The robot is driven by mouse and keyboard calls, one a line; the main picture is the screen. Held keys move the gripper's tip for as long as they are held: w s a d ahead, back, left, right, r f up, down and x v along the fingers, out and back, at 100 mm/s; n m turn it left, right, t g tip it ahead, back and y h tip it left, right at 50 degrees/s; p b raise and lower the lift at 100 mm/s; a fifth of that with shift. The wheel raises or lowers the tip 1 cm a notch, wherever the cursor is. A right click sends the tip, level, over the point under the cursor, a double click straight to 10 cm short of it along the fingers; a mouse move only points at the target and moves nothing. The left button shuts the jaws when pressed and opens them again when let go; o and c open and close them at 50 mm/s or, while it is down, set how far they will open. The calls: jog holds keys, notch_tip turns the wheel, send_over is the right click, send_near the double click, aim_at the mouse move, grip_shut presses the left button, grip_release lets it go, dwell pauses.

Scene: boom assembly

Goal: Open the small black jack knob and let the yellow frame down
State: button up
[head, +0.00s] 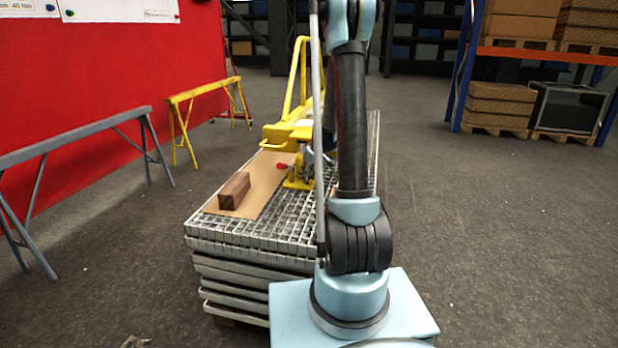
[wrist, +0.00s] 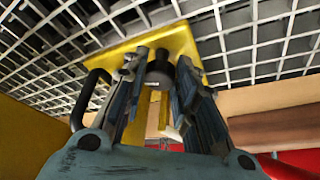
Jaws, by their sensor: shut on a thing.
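The yellow frame (head: 298,80) rises at a slant above the grating stack in the head view, with its lower part level over the grating. Below it stands a yellow jack (head: 298,182) with a red part (head: 282,166) at its left. In the wrist view the jack's yellow base (wrist: 185,40) lies against the grating. The small black knob (wrist: 160,72) is between the fingers of my gripper (wrist: 161,62), which is shut on it. My arm hides much of the gripper and the right side of the jack in the head view.
The grating stack (head: 250,240) carries a cardboard sheet (head: 262,180) and a brown wooden block (head: 234,190). A curved black handle (wrist: 84,98) is close left of my gripper. Grey (head: 75,147) and yellow (head: 200,92) trestles stand left. The floor at right is clear.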

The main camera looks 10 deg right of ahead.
jog(key=shift+a+n+y, duration=0.1)
jog(key=shift+n+y, duration=0.2)
jog(key=shift+n, duration=0.6)
jog(key=o, duration=1)
jog(key=shift+o, duration=0.2)
jog(key=shift+r, duration=0.15)
jog(key=v, duration=1.1)
jog(key=shift+r, duration=0.3)
